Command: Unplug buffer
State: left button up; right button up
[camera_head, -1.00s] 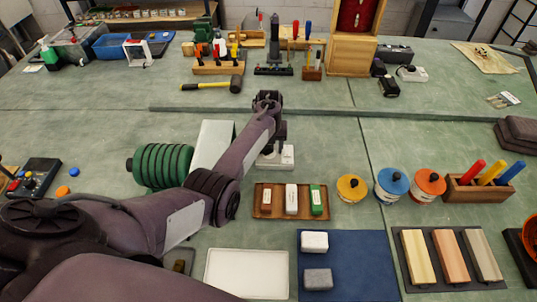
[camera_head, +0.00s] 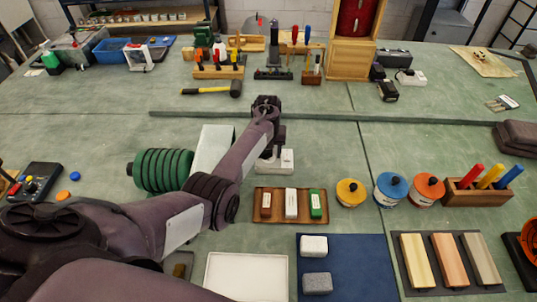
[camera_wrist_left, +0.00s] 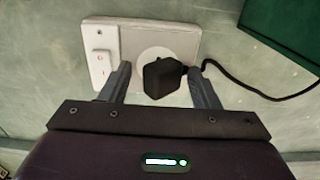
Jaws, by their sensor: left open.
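A white socket box (camera_head: 287,161) sits on the green bench, partly hidden behind my left arm. It also shows in the left wrist view (camera_wrist_left: 185,40), with a rocker switch (camera_wrist_left: 100,65) at its left end. A black plug (camera_wrist_left: 163,77) sits at the round socket face, and its black cable (camera_wrist_left: 245,86) runs off to the right. My left gripper (camera_head: 272,148) is over the box. In the left wrist view, its open fingers (camera_wrist_left: 160,85) stand on either side of the plug, with visible gaps. My right gripper is not in view.
A green ribbed cylinder (camera_head: 160,170) and a white panel (camera_head: 211,148) stand left of the box. A wooden tray (camera_head: 277,218) with three small blocks lies in front. Yellow, blue and orange-lidded tins (camera_head: 350,193) stand to the right. A hammer (camera_head: 205,90) lies behind.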

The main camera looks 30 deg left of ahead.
pick_arm(q)
jog(key=shift+s+a+f, duration=0.15)
jog(key=shift+s+a, duration=0.05)
jog(key=shift+a, duration=0.05)
dwell(0.5)
jog(key=c, duration=1.2)
jog(key=shift+w+r+p, duration=0.15)
jog(key=shift+r+p, duration=0.55)
jog(key=shift+p, duration=0.2)
jog(key=shift+r+p, duration=2.4)
jog(key=shift+r, duration=0.05)
jog(key=o, duration=1.4)
jog(key=shift+r, duration=3.85)
